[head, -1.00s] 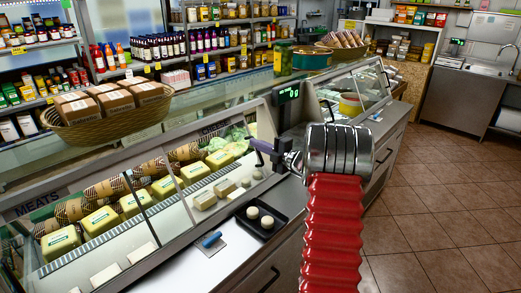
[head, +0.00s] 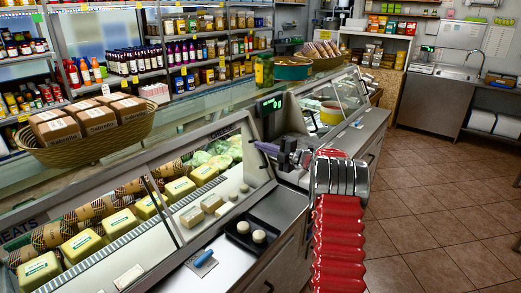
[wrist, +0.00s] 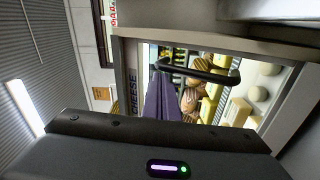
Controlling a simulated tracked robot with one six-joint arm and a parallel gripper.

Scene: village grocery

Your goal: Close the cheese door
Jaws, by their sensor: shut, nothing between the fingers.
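The cheese door's frame (wrist: 132,88) shows in the wrist view, with a CHEESE label on its edge. I cannot tell how far the door stands open. My gripper (head: 262,148) is shut and empty, held over the counter in front of the scale in the head view. Its purple fingers (wrist: 168,98) show in the wrist view, overlapping the handle's left end; I cannot tell whether they touch it. In the head view my own arm partly hides the counter behind it.
A scale with a green display (head: 270,104) stands on the counter. A dark tray (head: 232,246) with two round white pieces and a blue-handled tool (head: 204,258) lie on the ledge. A wicker basket (head: 95,150) sits on top at left. Tiled floor (head: 430,230) is free at right.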

